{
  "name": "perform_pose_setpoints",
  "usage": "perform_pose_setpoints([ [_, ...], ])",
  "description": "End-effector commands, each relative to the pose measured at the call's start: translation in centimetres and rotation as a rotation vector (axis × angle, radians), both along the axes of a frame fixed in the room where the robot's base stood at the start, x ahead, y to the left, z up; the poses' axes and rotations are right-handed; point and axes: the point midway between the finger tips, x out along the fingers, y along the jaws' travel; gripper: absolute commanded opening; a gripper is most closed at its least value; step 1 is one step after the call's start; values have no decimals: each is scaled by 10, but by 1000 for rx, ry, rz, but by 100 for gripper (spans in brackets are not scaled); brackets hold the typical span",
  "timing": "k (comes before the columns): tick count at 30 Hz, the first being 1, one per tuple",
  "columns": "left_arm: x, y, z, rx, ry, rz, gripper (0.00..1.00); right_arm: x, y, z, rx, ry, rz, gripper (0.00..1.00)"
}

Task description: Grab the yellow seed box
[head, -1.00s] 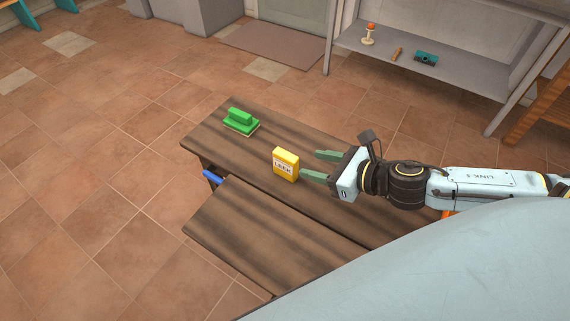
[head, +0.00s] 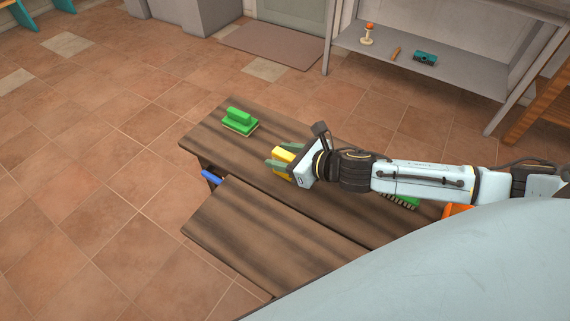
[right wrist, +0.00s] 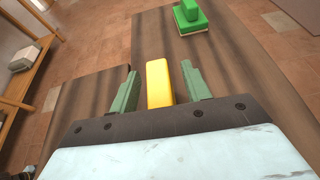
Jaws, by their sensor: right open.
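The yellow seed box (head: 284,154) stands on the dark wooden bench (head: 222,135). In the head view it is largely hidden behind my right gripper (head: 280,158). In the right wrist view the box (right wrist: 159,84) stands between the two green fingers of my right gripper (right wrist: 161,88). The gripper is open, with a visible gap on each side of the box. My left gripper is not in view.
A green scrubbing brush (head: 239,121) lies farther along the bench, also seen in the right wrist view (right wrist: 188,17). Another green brush (head: 403,202) shows below my right arm. A lower wooden plank (head: 250,225) runs along the near side. A grey shelf (head: 430,75) stands behind.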

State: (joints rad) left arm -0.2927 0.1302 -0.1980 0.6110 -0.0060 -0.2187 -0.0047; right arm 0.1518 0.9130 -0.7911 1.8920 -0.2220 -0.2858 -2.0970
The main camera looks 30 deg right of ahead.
Motion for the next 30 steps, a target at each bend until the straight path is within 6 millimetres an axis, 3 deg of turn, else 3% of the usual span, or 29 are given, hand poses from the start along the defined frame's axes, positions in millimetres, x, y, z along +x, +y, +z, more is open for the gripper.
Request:
perform_pose_setpoints([
  [11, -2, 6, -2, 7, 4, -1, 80, 10, 5, -5, 0, 1, 1, 47],
  [22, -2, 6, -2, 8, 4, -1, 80, 10, 5, -5, 0, 1, 1, 0],
  [30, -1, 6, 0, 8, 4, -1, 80, 10, 5, 0, -1, -2, 2, 0],
])
